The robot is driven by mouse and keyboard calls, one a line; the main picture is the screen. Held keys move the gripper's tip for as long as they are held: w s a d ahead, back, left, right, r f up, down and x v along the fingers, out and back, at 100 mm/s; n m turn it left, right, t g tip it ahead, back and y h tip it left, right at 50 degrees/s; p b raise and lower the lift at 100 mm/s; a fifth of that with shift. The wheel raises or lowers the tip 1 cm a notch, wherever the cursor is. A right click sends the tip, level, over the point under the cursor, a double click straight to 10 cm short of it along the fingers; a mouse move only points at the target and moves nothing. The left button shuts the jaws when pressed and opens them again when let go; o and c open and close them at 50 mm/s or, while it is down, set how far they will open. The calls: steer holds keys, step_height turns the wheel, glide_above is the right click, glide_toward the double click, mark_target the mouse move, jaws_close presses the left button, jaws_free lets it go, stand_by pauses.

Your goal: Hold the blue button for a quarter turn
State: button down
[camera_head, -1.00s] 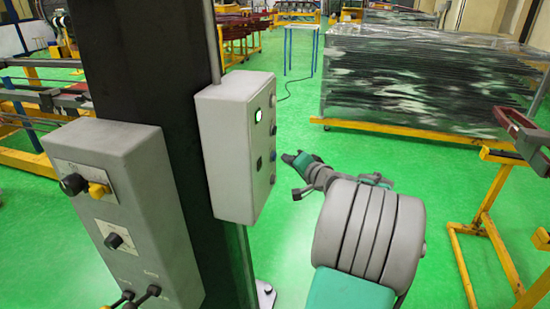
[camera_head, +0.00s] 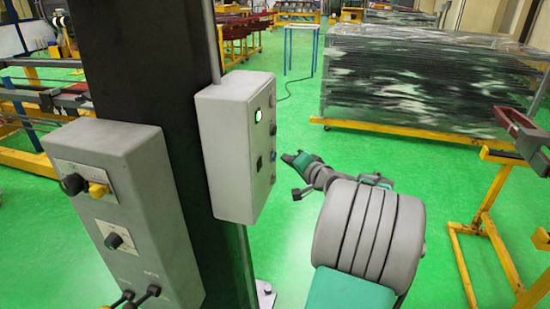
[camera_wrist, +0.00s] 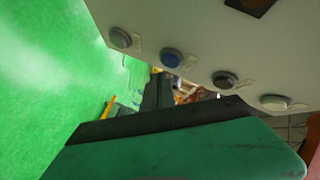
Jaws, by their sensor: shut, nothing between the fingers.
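The blue button (camera_wrist: 172,58) is a round button in a row on the pale face of a control box, seen in the wrist view. In the head view the grey box (camera_head: 225,150) is on a dark column, and its button side is seen nearly edge-on, so the blue button is hard to make out there. My gripper (camera_head: 288,157) points at that side from the right, its tip close to the lower buttons. In the wrist view my dark shut fingers (camera_wrist: 158,90) end just below the blue button. I cannot tell whether they touch it.
Beside the blue button are a grey button (camera_wrist: 121,38), a dark button (camera_wrist: 224,79) and a white button (camera_wrist: 274,102). A second box with knobs (camera_head: 110,190) stands at the left. A wrapped stack (camera_head: 420,75) is behind.

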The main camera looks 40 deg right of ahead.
stand_by(0.3)
steer(key=shift+w+a, duration=0.25)
steer(key=shift+w, duration=0.15)
steer(key=shift+w+a, duration=0.25)
steer(key=shift+w, duration=0.05)
stand_by(1.5)
stand_by(3.5)
steer(key=shift+s+d+b, duration=0.45)
steer(key=shift+s+d, duration=0.05)
steer(key=shift+s, duration=0.1)
steer(key=shift+s+d+b, duration=0.25)
steer(key=shift+s+d, duration=0.55)
steer(key=shift+s, duration=0.2)
steer(key=shift+s+d+b, duration=0.25)
steer(key=shift+s+d, duration=0.5)
steer(key=shift+s, duration=0.25)
